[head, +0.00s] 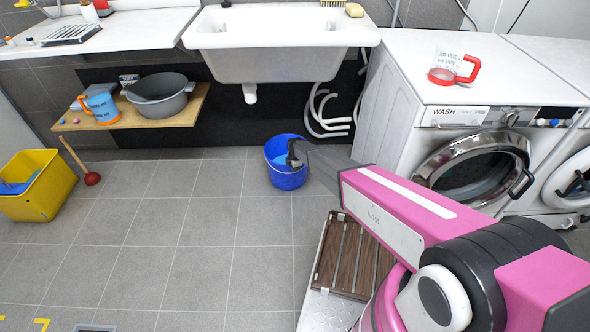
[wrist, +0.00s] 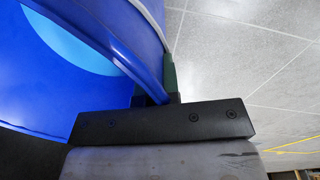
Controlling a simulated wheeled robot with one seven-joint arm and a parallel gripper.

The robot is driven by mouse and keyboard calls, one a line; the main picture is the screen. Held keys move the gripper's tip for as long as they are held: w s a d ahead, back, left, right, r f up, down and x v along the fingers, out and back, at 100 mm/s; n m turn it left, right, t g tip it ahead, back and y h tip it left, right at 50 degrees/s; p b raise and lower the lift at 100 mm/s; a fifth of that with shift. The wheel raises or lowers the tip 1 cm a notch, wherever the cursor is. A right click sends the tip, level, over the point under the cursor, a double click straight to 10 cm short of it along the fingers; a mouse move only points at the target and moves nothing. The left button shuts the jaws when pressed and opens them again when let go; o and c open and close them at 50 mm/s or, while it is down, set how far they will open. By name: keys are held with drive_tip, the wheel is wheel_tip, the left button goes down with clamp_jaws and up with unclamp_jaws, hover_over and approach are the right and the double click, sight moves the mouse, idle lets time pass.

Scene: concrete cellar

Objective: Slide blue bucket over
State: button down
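The blue bucket (head: 287,178) stands on the grey tiled floor in front of the sink, with lighter blue inside. My gripper (head: 294,156) reaches its right rim from the right, one dark finger showing inside the opening. In the wrist view the bucket (wrist: 50,60) fills the upper left. Its rim runs down between the two fingers of my gripper (wrist: 157,92), one on the inner side and one on the outer side. The fingers look closed on the rim. The fingertips themselves are mostly hidden by the bucket.
A washing machine (head: 455,150) stands right of the bucket. A brown slatted mat (head: 352,258) lies near my arm. White hoses (head: 325,115) hang behind. A plunger (head: 91,178) and yellow crate (head: 38,195) stand left. The floor between plunger and bucket is clear.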

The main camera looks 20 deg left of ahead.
drive_tip(key=shift+w, duration=0.1)
drive_tip(key=c, duration=1.3)
unclamp_jaws()
drive_tip(key=shift+o, duration=0.2)
drive_tip(key=shift+r, duration=0.1)
wheel_tip(320, 180, up, 11)
drive_tip(key=shift+s+d+f, duration=0.2)
drive_tip(key=shift+s, duration=0.2)
